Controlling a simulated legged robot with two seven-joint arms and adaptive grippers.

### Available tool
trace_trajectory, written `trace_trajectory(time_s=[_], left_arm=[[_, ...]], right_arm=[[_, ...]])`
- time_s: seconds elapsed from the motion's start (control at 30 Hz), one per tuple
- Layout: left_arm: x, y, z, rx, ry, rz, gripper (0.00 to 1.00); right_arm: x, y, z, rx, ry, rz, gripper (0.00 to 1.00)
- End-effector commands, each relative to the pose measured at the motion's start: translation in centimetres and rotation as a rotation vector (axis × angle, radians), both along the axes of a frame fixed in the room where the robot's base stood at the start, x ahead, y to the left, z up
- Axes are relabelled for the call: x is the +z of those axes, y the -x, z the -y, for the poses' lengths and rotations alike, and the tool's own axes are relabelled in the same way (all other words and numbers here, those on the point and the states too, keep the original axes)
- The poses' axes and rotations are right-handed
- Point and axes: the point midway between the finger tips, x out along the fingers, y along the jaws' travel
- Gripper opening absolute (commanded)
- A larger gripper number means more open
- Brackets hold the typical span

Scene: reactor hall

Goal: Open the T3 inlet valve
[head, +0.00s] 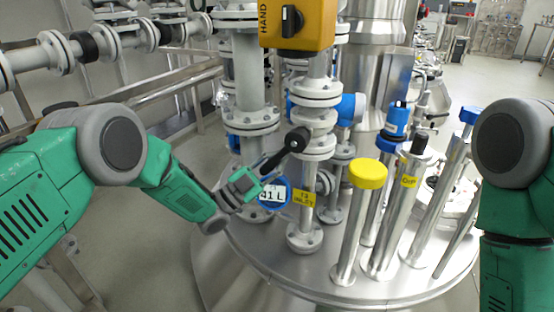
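The T3 inlet valve sits on a grey flanged vertical pipe above the steel vessel lid. Its black lever (280,155) slants down and left from the pivot. A yellow tag (304,197) reading "T3 INLET" is on the pipe below. My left gripper (258,182) is at the lever's lower left end, overlapping it in the picture. The fingers are small and partly merged with the lever and display, so I cannot tell whether they touch or grip it. My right arm (515,200) is at the right edge; its gripper is out of view.
A blue round display (272,194) reading "41 L" is right beside the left gripper. A yellow-capped tube (356,220) and several other steel tubes stand on the lid (375,290) to the right. A yellow box (297,25) marked "HAND" hangs above. A steel railing (180,90) runs behind.

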Motion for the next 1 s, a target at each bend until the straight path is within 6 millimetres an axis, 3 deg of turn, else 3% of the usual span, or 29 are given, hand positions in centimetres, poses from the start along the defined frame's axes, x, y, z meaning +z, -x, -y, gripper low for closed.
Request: trace_trajectory(time_s=[0.03, 0.43, 0.57, 1.0], left_arm=[[-1.12, 0.66, 0.24, -0.013, -0.006, -0.016, 0.0], [-1.08, 0.67, 0.14, -0.011, -0.001, -0.017, 0.0], [-0.99, 0.61, 0.1, -0.011, 0.0, -0.016, 0.4], [-1.18, 0.71, -0.65, -0.004, 0.001, -0.014, 0.4]], right_arm=[[-0.11, 0.0, -0.01, 0.0, 0.0, 0.0, 0.4], [-0.1, 0.01, -0.01, 0.0, 0.0, 0.0, 0.4], [-0.1, 0.01, -0.01, 0.0, 0.0, 0.0, 0.4], [-0.01, 0.2, 0.0, 0.0, 0.0, 0.003, 0.4]])
